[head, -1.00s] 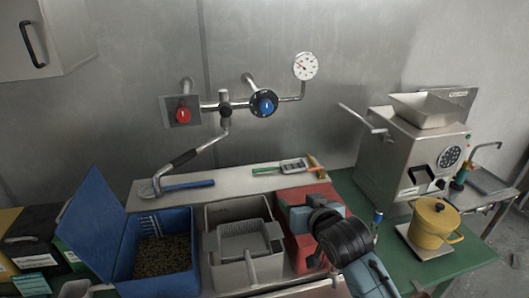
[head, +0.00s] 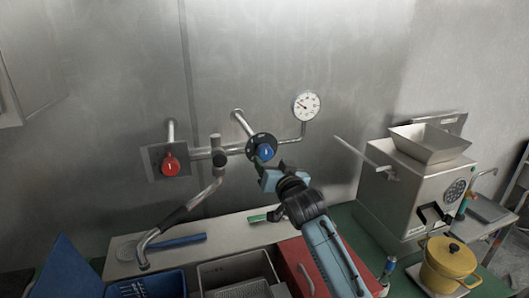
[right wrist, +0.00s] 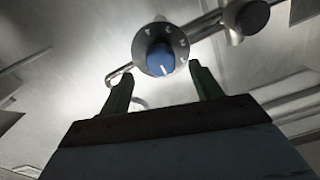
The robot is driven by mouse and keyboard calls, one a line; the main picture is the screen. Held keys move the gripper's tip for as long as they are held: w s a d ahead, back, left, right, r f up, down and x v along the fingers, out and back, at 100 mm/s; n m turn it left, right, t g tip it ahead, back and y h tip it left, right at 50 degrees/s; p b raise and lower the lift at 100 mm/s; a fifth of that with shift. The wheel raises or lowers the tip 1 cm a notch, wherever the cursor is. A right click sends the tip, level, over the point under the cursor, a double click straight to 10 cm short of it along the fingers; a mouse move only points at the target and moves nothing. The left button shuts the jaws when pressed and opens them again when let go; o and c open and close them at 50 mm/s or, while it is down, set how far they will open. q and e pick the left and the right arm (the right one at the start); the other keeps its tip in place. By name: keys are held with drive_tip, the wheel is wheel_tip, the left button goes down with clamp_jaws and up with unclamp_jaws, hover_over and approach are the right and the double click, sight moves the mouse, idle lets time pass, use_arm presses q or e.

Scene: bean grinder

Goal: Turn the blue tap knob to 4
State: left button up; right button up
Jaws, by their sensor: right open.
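The blue tap knob (head: 265,152) sits on a dark round dial (head: 258,140) on the wall pipe. In the right wrist view the knob (right wrist: 160,60) shows a white pointer line, and the dial around it bears marks too small to read surely. My right gripper (head: 262,172) is just below and in front of the knob in the head view. In the right wrist view its two green fingers (right wrist: 160,90) are spread apart, with the knob beyond and between their tips. The fingers appear apart from the knob. My left gripper is not in view.
A red knob (head: 170,164) is on the same pipe at left, with a swivel spout (head: 190,205) between. A pressure gauge (head: 306,105) is at upper right. A grinder (head: 415,185) and yellow pot (head: 448,262) stand at right. Bins line the counter below.

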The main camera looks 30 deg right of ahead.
sight(266, 155)
drive_tip(key=x, duration=0.5)
drive_tip(key=shift+p, duration=0.4)
drive_tip(key=shift+w+d, duration=0.15)
drive_tip(key=shift+w, duration=0.5)
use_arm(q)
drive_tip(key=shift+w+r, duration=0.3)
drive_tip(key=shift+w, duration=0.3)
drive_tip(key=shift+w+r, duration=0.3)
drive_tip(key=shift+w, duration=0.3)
use_arm(e)
drive_tip(key=c, duration=1)
